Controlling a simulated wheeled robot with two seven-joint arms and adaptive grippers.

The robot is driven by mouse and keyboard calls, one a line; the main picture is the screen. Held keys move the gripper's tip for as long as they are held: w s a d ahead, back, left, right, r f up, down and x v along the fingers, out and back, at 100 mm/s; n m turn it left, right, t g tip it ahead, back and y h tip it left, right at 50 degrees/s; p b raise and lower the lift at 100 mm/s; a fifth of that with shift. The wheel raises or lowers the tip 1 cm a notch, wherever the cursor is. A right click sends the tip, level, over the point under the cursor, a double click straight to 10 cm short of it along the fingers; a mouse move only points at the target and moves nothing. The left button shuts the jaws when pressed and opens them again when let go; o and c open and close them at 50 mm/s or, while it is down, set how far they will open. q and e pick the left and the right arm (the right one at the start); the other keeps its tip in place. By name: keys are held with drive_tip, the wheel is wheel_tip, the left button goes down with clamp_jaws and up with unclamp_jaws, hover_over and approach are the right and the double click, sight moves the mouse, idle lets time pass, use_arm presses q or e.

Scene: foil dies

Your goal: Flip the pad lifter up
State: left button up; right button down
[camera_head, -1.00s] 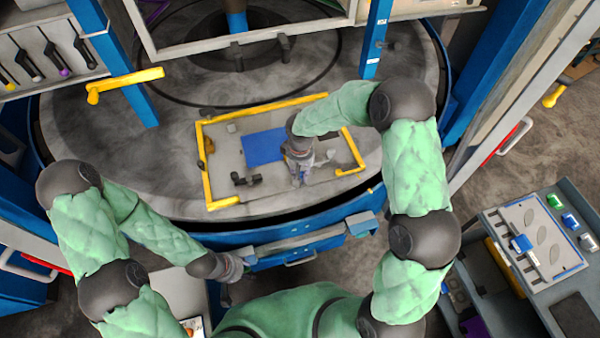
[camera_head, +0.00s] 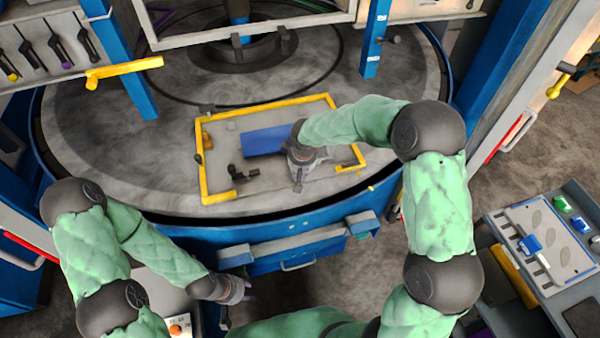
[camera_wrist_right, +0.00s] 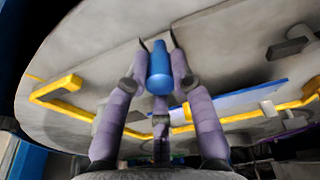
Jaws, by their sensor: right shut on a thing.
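A blue rectangular pad (camera_head: 264,141) lies inside the yellow-edged area on the round grey table in the head view. In the right wrist view a blue pad edge (camera_wrist_right: 240,101) shows behind the fingers. My right gripper (camera_wrist_right: 159,68) is shut on a short blue cylinder-shaped handle (camera_wrist_right: 159,72), held between its purple fingers. In the head view the right gripper (camera_head: 298,178) is beside the pad's right end, and the handle is hidden there. My left gripper (camera_head: 244,289) hangs low in front of the table, apart from the pad; its finger opening is too small to tell.
A yellow frame (camera_head: 203,170) borders the work area, with small dark fittings (camera_head: 240,172) at its left. A blue upright post (camera_head: 376,38) and a yellow lever (camera_head: 123,68) stand nearby. A cart (camera_head: 545,245) with a white panel stands at the right.

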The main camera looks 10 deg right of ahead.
drive_tip(key=c, duration=1)
unclamp_jaws()
drive_tip(key=shift+w, duration=0.1)
drive_tip(key=shift+c, duration=0.2)
drive_tip(key=shift+r, duration=0.15)
drive_tip(key=v, duration=1.1)
drive_tip(key=shift+r, duration=0.35)
